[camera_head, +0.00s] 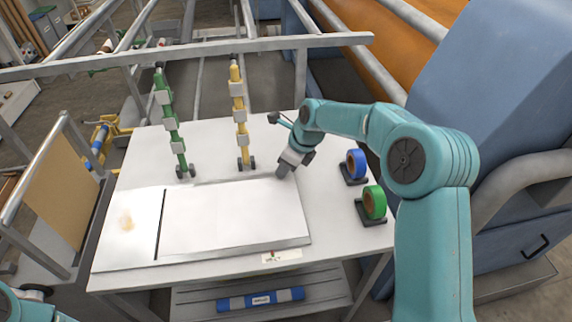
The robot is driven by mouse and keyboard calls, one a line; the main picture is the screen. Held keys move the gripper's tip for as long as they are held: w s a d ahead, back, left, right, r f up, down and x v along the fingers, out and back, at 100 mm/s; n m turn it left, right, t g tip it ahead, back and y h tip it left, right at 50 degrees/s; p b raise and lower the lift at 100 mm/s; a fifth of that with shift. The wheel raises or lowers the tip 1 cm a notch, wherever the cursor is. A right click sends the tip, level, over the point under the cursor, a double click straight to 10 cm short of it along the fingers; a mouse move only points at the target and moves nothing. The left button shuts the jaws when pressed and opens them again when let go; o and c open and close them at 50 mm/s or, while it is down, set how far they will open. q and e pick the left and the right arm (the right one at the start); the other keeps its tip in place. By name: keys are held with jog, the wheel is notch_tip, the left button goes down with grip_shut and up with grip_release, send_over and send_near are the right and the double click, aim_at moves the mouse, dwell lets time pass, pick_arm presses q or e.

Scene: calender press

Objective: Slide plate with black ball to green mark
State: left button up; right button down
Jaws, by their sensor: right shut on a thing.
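A flat white plate (230,217) lies on the white table, its long sides running left to right. A thin dark gap separates its left end from a second pale panel (128,226). My right gripper (284,171) points down at the plate's far edge, near its right end, and is shut there. No black ball shows clearly on the plate; the jaws cover that spot.
A green (171,122) and a yellow (239,116) segmented post stand behind the plate. A blue roll (356,163) and a green roll (374,202) stand on the right of the table. Bare tabletop lies between plate and rolls. A rail (190,54) crosses behind.

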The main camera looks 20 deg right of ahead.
jog(key=shift+s+a+f, duration=0.15)
jog(key=shift+s+f, duration=0.05)
jog(key=shift+f, duration=0.15)
jog(key=c, duration=0.9)
grip_release()
jog(key=shift+r, duration=0.15)
jog(key=shift+w, duration=0.2)
jog(key=shift+r, duration=0.2)
jog(key=v, duration=1.6)
jog(key=shift+b, duration=0.45)
jog(key=shift+s, duration=0.15)
